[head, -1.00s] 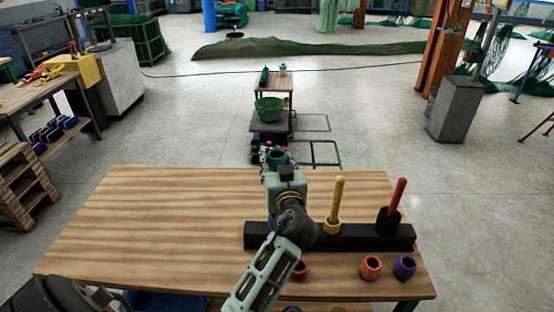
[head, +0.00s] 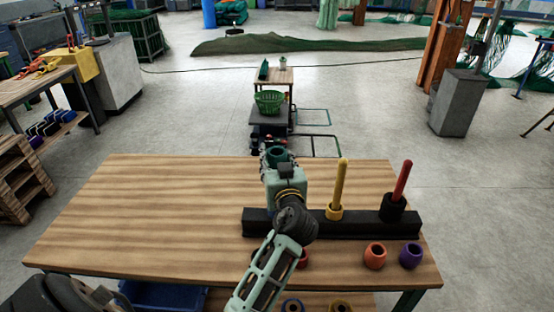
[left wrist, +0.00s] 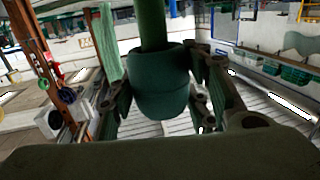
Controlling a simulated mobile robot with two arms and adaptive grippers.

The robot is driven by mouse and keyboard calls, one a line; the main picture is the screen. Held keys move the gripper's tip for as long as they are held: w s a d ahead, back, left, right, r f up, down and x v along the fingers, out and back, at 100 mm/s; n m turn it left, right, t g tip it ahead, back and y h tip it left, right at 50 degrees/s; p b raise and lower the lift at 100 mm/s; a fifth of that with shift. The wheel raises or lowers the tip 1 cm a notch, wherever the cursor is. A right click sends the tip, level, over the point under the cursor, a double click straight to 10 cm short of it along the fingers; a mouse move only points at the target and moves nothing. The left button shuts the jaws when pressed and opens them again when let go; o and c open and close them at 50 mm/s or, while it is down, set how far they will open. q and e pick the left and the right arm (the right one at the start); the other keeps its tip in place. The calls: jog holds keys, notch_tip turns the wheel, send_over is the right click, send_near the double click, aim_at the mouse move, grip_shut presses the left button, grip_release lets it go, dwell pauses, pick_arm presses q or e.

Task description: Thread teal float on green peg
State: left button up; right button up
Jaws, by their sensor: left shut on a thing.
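The teal float (head: 277,154) is held in my left gripper (head: 277,160) over the back of the table, with its dark opening facing up in the head view. In the left wrist view the float (left wrist: 160,85) sits between the gripper's two fingers (left wrist: 160,95), which are shut on it. The green peg (left wrist: 152,25) shows there at the float's upper rim in the picture, in line with it; I cannot tell whether its tip is inside. In the head view my left arm hides the green peg. My right gripper is not in view.
The black bar (head: 265,224) carries a yellow peg (head: 341,182) and a red peg (head: 402,178), each with a float around its base. An orange float (head: 375,255) and a purple float (head: 411,255) stand in front. The left side of the table (head: 140,215) is clear.

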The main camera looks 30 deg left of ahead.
pick_arm(q)
jog(key=o, duration=1.2)
jog(key=v, duration=0.7)
jog(key=shift+s+d, duration=0.2)
jog(key=shift+s, duration=0.05)
